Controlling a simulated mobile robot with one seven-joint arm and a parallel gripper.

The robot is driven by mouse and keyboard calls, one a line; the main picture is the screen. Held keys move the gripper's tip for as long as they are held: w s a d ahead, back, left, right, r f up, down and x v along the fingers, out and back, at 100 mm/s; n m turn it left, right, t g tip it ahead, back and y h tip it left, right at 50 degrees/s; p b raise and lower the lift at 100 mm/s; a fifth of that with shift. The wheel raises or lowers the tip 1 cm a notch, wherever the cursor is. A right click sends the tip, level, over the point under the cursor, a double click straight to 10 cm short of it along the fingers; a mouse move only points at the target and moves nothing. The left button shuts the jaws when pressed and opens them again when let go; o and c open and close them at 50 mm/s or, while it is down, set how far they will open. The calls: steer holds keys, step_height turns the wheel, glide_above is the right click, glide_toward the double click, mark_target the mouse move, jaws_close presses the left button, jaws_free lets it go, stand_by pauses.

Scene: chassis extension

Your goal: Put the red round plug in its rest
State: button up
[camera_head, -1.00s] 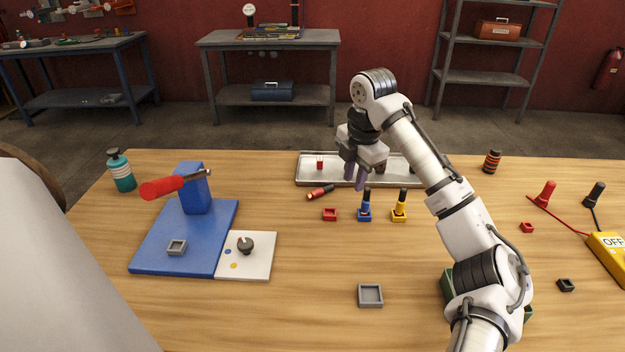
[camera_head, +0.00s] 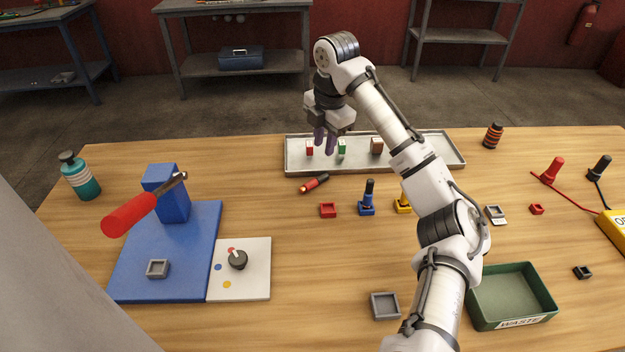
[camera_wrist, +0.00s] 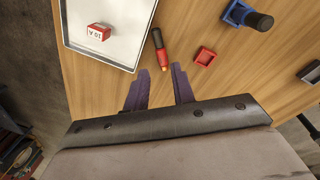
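The red round plug (camera_head: 314,183) lies on its side on the table, in front of the tray; it has a black part and a small yellowish tip. In the wrist view the plug (camera_wrist: 161,48) lies just beyond the gap between the fingertips. A red square rest (camera_head: 328,210) sits empty in front of the plug; it also shows in the wrist view (camera_wrist: 205,57), right of the plug. My gripper (camera_head: 325,139) is open and empty, pointing down above the table near the plug. Its two purple fingers (camera_wrist: 160,77) are apart.
A metal tray (camera_head: 300,168) holding small blocks lies behind the plug. A blue plug (camera_head: 368,193) and a partly hidden yellow one (camera_head: 404,201) stand upright in rests to the right. A green waste bin (camera_head: 510,295) is at front right, a blue fixture (camera_head: 190,250) at left.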

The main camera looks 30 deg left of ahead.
mark_target(319, 178)
steer(key=f, duration=0.3)
steer(key=a+f, duration=0.1)
steer(key=f, duration=0.3)
steer(key=f+p, duration=0.1)
steer(key=f, duration=0.3)
steer(key=shift+w+a+f, duration=0.15)
steer(key=shift+a+f, duration=0.1)
jaws_close()
